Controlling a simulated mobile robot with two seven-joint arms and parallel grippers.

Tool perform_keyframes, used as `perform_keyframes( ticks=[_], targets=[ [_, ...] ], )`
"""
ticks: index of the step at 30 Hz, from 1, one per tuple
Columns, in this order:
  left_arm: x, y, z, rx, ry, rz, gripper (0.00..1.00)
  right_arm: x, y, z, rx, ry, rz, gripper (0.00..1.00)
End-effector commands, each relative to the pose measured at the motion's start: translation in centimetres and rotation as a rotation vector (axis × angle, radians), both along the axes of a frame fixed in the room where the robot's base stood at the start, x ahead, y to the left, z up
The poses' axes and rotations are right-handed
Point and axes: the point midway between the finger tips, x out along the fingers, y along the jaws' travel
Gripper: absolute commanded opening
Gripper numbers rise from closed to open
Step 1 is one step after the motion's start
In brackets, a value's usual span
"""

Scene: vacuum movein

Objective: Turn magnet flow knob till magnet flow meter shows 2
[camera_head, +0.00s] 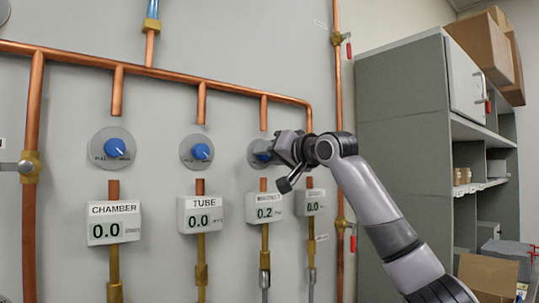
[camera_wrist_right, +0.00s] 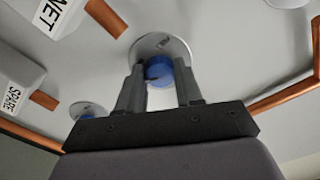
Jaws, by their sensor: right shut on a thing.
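The magnet flow knob (camera_head: 260,153) is a blue knob on a round grey dial plate, third from the left on the wall. In the head view my right gripper (camera_head: 272,150) covers most of it. The right wrist view shows the blue knob (camera_wrist_right: 158,70) between the two fingers of my right gripper (camera_wrist_right: 160,82), which is shut on it. The magnet flow meter (camera_head: 265,209) is a white box below the knob, and it reads 0.2. Its label is small, but its end reads "NET" in the right wrist view (camera_wrist_right: 60,14). My left gripper is not in view.
The chamber knob (camera_head: 114,148) and tube knob (camera_head: 201,152) are to the left, above meters (camera_head: 114,222) (camera_head: 200,214) reading 0.0. A spare meter (camera_head: 311,202) is close on the right, partly behind my arm. Copper pipes (camera_head: 180,80) run along the wall. A grey cabinet (camera_head: 405,120) stands right.

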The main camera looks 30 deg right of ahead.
Motion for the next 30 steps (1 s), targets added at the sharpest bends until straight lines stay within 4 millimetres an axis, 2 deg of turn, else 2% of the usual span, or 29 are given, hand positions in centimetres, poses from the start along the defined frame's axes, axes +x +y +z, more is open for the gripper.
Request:
perform_keyframes(
  ticks=[30],
  targets=[
    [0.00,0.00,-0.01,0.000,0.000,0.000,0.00,0.06,0.01,-0.19,-0.920,-0.068,0.002,0.05]
  ],
)
